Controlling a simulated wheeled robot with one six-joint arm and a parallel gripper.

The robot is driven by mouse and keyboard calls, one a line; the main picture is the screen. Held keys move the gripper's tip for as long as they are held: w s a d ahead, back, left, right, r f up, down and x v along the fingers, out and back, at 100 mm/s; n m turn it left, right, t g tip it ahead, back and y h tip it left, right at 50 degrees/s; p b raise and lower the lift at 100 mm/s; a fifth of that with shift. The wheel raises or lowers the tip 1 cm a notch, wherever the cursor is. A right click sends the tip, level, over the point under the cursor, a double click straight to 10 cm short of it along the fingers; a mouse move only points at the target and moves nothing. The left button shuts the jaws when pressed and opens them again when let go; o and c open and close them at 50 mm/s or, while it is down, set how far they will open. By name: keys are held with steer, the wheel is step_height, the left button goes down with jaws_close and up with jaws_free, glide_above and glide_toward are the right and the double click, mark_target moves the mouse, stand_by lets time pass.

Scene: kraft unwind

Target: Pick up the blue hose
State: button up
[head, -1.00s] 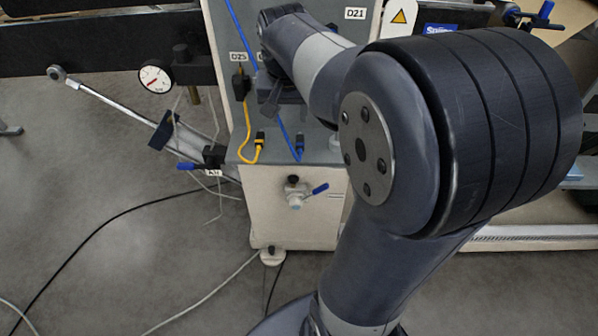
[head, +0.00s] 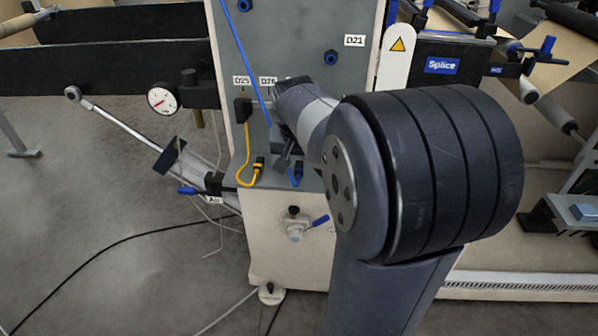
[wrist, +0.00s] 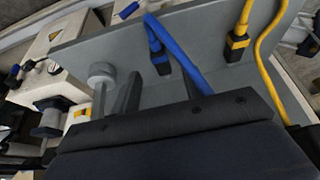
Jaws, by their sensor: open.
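The blue hose (head: 249,63) runs down the front of the grey panel, passes behind my gripper and ends at a plug on the ledge. In the wrist view the blue hose (wrist: 180,54) arches from a dark plug (wrist: 157,55) and drops behind the gripper's black body. My gripper (wrist: 160,82) is open, its two dark fingers pointing at the hose and plug. In the head view my gripper (head: 283,148) is partly hidden by my own arm.
A yellow hose (head: 247,150) with its plug stands close left of the blue one; it also shows in the wrist view (wrist: 270,50). A blue-handled valve (head: 298,224) sits below the ledge. A dial gauge (head: 163,99) and a rod are at left.

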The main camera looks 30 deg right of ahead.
mark_target(299, 169)
steer(key=x, duration=0.3)
steer(key=shift+a, duration=0.1)
jaws_close()
